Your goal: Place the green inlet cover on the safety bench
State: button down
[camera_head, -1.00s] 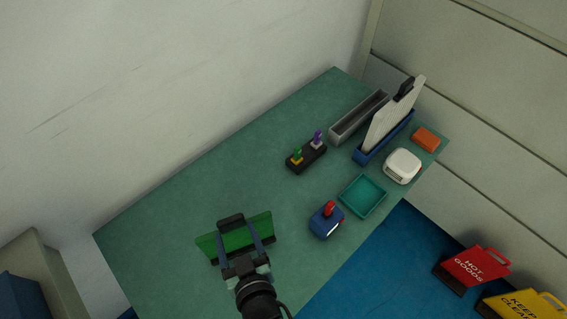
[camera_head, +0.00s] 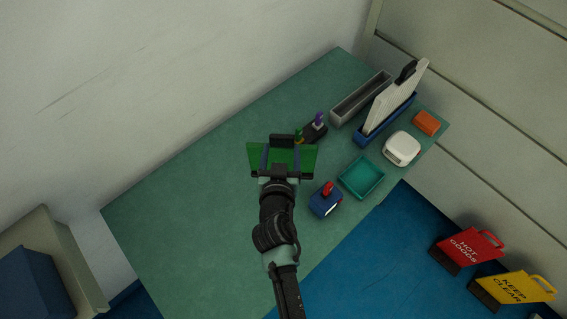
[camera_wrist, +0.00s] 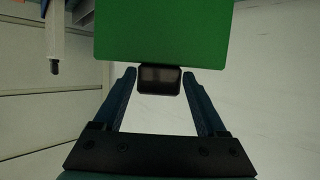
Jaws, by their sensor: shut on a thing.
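The green inlet cover (camera_head: 307,158) is a flat green panel with a dark handle block. My gripper (camera_head: 281,157) is shut on it, and the cover is over the middle of the green-topped bench (camera_head: 180,220). In the wrist view the green panel (camera_wrist: 162,32) fills the upper middle, and its dark handle (camera_wrist: 158,80) sits between the two blue fingers of my gripper (camera_wrist: 159,76). The head view does not show clearly how high the cover is above the bench top.
A black stand with coloured plugs (camera_head: 314,131) is partly hidden behind the cover. A blue box with a red knob (camera_head: 325,200), a teal tray (camera_head: 361,177), a grey trough (camera_head: 360,98), a blue rack with a white panel (camera_head: 395,100), a white device (camera_head: 402,148) and an orange block (camera_head: 426,123) stand to the right. The left of the bench is clear.

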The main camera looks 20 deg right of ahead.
aim_at(281, 157)
jog(key=shift+w+f+b, duration=0.1)
jog(key=shift+f+b, duration=0.8)
jog(key=shift+f, duration=2.05)
grip_release()
jog(key=shift+f, duration=0.1)
